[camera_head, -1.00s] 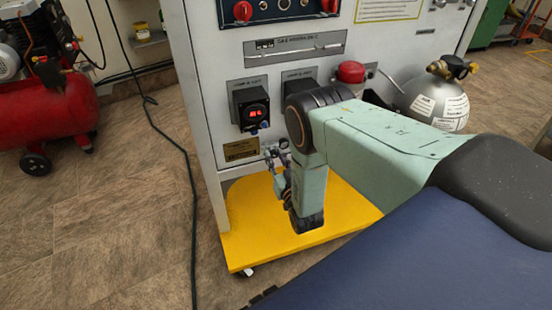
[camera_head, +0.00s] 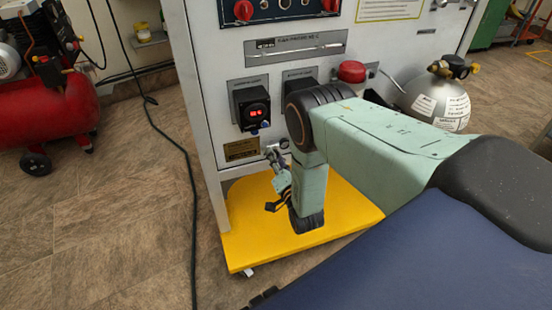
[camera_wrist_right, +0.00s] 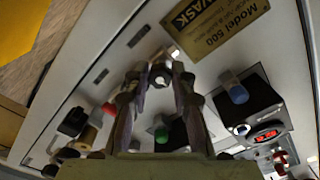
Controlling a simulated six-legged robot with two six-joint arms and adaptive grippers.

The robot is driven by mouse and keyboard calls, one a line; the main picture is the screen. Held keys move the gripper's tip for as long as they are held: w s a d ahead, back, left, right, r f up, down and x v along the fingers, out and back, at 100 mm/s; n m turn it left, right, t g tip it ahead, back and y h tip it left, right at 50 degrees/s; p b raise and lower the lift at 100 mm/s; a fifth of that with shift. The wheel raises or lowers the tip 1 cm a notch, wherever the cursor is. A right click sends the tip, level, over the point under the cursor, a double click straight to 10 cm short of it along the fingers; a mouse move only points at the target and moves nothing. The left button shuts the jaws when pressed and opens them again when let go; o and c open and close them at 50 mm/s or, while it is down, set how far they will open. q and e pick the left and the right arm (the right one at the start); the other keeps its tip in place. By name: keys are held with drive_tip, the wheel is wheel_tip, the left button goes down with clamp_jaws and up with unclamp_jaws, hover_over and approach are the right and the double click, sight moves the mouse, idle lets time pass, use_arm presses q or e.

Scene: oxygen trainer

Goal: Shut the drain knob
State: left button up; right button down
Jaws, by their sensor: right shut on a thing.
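My right gripper (camera_head: 271,153) is low at the front of the white cabinet (camera_head: 212,120), just above its yellow base. In the right wrist view my right gripper (camera_wrist_right: 159,77) has its two fingers closed in on a small round metal knob (camera_wrist_right: 160,78) on the cabinet front, which I take as the drain knob. The fingertips cover its sides, so its turn position cannot be read. In the head view the knob is hidden behind the gripper. My left gripper is not in view.
A brass "Model 500" plate (camera_wrist_right: 215,22) is close by the fingers. A blue knob (camera_wrist_right: 238,92), a green knob (camera_wrist_right: 161,133) and a red display (camera_head: 256,112) are nearby. The yellow base (camera_head: 250,235) sticks out below. A red compressor (camera_head: 45,115) stands left.

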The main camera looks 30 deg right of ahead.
idle(0.3)
drive_tip(key=c, duration=1.1)
unclamp_jaws()
drive_tip(key=shift+s, duration=0.15)
drive_tip(key=v, duration=1.1)
drive_tip(key=shift+s+a, duration=0.2)
drive_tip(key=shift+s, duration=0.2)
